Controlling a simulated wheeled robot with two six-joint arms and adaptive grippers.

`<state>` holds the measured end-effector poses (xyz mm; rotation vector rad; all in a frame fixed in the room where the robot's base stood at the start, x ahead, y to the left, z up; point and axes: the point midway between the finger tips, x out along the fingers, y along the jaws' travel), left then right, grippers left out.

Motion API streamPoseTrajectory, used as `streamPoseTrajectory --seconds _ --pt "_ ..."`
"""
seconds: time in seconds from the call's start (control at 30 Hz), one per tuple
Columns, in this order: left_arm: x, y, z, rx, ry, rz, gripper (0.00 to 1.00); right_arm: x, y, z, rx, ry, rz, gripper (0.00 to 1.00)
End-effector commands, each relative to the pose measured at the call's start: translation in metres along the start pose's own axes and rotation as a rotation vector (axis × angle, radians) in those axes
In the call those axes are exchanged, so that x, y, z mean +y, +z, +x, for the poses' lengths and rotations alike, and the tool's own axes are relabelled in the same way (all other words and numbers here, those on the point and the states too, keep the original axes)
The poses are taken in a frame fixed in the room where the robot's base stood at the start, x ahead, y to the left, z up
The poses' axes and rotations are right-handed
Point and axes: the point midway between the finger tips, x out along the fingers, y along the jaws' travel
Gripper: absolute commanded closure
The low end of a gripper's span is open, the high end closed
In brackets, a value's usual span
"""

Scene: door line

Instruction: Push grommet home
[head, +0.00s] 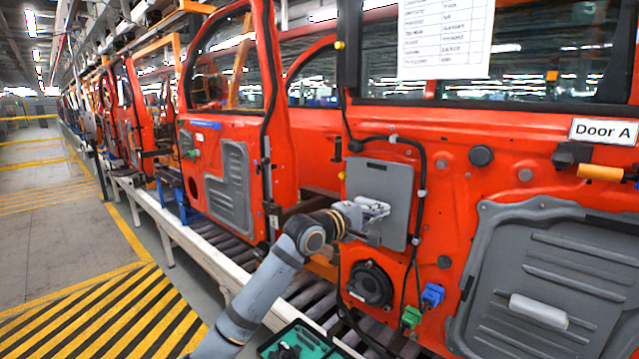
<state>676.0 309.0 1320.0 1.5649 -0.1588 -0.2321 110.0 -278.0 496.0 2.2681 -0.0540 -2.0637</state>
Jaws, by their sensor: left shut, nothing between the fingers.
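The red door marked "Door A" (602,132) fills the right of the head view. Several round plugs sit on its red metal: a dark grommet (481,155) below the window, a smaller plug (525,174) to its right, and another dark plug (444,262) lower down. I cannot tell which one is the task's grommet or how deep each sits. My left gripper (381,210) is shut and empty in front of the grey square panel (398,178) on the door, left of these plugs. Its wrist hides part of the panel's left side. My right gripper is out of view.
A black cable runs around the grey panel. Below are a round speaker (370,284), a green connector (411,317) and a blue connector (433,295). A green tray (314,349) of black parts stands at the bottom. More red doors line the conveyor at left.

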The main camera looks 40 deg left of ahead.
Motion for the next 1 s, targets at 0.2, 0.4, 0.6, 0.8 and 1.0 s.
streamPoseTrajectory --seconds 0.2,0.4,0.6,0.8,1.0 --pt "0.096 -0.086 -0.047 0.136 0.032 0.009 1.0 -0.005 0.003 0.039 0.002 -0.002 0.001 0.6" --pt "0.125 -0.106 -0.068 0.172 0.043 -0.006 1.0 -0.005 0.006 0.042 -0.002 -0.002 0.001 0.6" --pt "0.133 -0.107 -0.057 0.169 0.042 -0.01 1.0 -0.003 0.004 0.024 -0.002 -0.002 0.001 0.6" --pt "0.139 -0.113 -0.019 0.167 0.042 -0.012 1.0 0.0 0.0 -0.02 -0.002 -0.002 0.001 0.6" --pt "0.134 -0.118 0.006 0.169 0.043 -0.009 1.0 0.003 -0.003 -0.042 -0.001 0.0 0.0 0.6"
